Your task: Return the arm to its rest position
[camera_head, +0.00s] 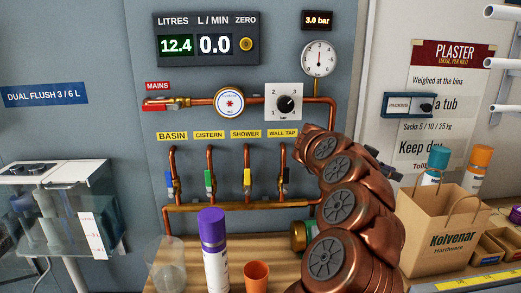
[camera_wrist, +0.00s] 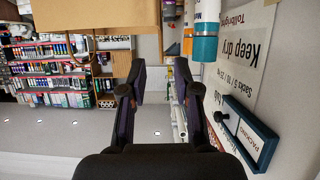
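My arm (camera_head: 345,205), copper-coloured with round dark joint caps, rises over the right part of the bench in the head view. My gripper shows in the wrist view (camera_wrist: 160,88), with its two dark fingers spread apart and nothing between them. In the head view the gripper is mostly hidden behind the arm. The wrist view is upside down, with a brown paper bag (camera_wrist: 95,14) and a teal-capped tube (camera_wrist: 204,48) at its top edge.
On the bench (camera_head: 285,275) stand a purple-capped can (camera_head: 214,255), a clear cup (camera_head: 166,265) and an orange cup (camera_head: 257,276). The Kolvenar bag (camera_head: 445,235) stands right of my arm. Behind is the pipe panel with valves and a gauge (camera_head: 319,58).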

